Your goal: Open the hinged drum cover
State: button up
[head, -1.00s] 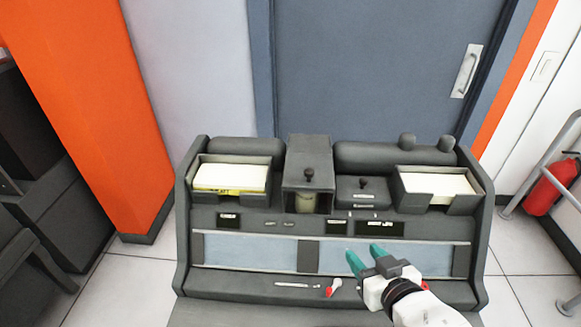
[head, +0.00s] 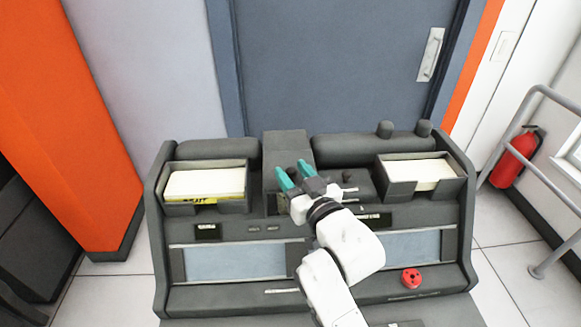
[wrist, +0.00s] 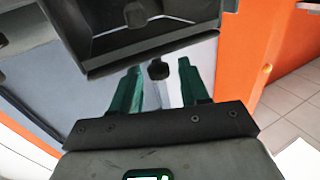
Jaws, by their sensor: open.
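The drum cover (head: 287,148) is a dark grey box at the middle of the console top, and it looks closed. A small dark knob (head: 293,173) on its front shows between my fingers. My gripper (head: 291,167), with teal fingers, is open in front of the cover and hides its lower part. In the wrist view a dark knob (wrist: 158,71) stands between the two open fingers, apart from both. I cannot tell how deep the knob sits between them.
Card trays flank the cover at left (head: 246,195) and right (head: 398,190). A red knob (head: 411,279) sits on the console's front ledge. A grey door (head: 330,70) is behind. A railing (head: 535,95) and a fire extinguisher (head: 515,158) stand at the right.

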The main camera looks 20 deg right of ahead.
jog(key=shift+w, duration=0.8)
jog(key=shift+c, duration=0.2)
grip_shut()
